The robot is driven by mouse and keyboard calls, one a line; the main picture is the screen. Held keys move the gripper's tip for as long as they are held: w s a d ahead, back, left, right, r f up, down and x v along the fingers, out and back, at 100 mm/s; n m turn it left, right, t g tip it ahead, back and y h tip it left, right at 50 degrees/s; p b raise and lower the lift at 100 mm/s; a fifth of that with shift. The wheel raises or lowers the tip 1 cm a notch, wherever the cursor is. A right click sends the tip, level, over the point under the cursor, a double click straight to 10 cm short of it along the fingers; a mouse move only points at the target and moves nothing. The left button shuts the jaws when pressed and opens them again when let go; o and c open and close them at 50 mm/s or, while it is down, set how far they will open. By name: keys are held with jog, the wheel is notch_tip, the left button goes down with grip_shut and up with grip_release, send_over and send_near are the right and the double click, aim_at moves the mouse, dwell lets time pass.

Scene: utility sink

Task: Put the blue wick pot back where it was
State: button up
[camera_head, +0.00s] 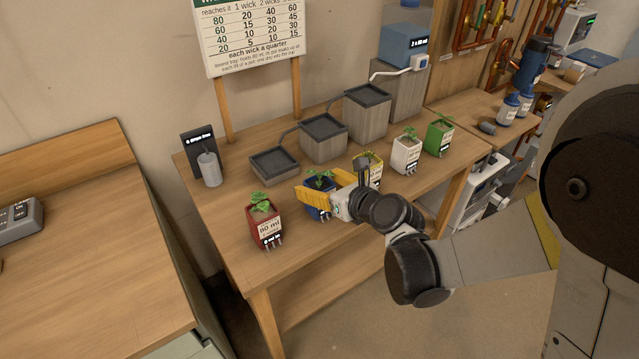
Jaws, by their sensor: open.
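The blue wick pot (314,212) stands on the wooden table between the red pot and the yellow pot, with a green seedling on top. Its front is partly hidden by my gripper (321,190). My gripper is open, with yellow fingers around or beside the blue pot; I cannot tell whether they touch it. The pot's base is partly hidden, but it looks upright at table height.
The red pot (265,226) stands close on the left. The yellow pot (375,172), white pot (406,156) and green pot (438,138) stand to the right. Grey stepped trays (323,136) stand behind, with a sign (250,35) at the back.

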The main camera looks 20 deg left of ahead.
jog(key=s+d+r+n+h+p, duration=0.1)
jog(key=s+d+r+n+h, duration=0.2)
jog(key=s+d+n, duration=0.3)
jog(key=s+d+r+n+g+h+p, duration=0.1)
jog(key=s+d+r+n+h, duration=0.2)
jog(key=s+d+n, duration=0.4)
jog(key=s+d+r+n+h+p, duration=0.1)
jog(key=s+d+r+n+h, duration=0.2)
jog(key=s+d+n, duration=0.4)
jog(key=d+n+h, duration=0.1)
jog(key=d+n, duration=0.5)
jog(key=d, duration=0.8)
jog(key=shift+d+r+g, duration=0.25)
jog(key=shift+r+g, duration=0.15)
jog(key=shift+s, duration=0.1)
